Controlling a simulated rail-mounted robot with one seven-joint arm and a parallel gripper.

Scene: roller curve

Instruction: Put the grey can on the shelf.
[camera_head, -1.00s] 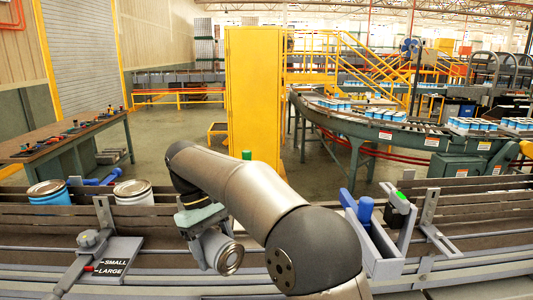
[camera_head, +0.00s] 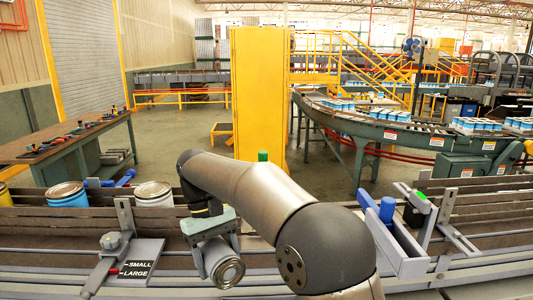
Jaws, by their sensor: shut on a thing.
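A small grey metal can (camera_head: 226,270) hangs tilted at the end of my arm, its round end facing the camera. My gripper (camera_head: 208,222) is shut on it, with grey-green finger pads at its upper side; the far finger is partly hidden. The can is in front of the conveyor's near rails, apart from the other cans. A grey metal bracket with a ledge (camera_head: 412,267) is fixed on the conveyor's near side, right of my arm. I cannot tell whether this is the shelf.
A blue can (camera_head: 67,196) and a white can (camera_head: 153,194) stand on the conveyor at left; a yellow can (camera_head: 4,194) shows at the edge. A plate marked SMALL and LARGE (camera_head: 140,262) lies left of my gripper. A blue object (camera_head: 387,209) stands by the bracket.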

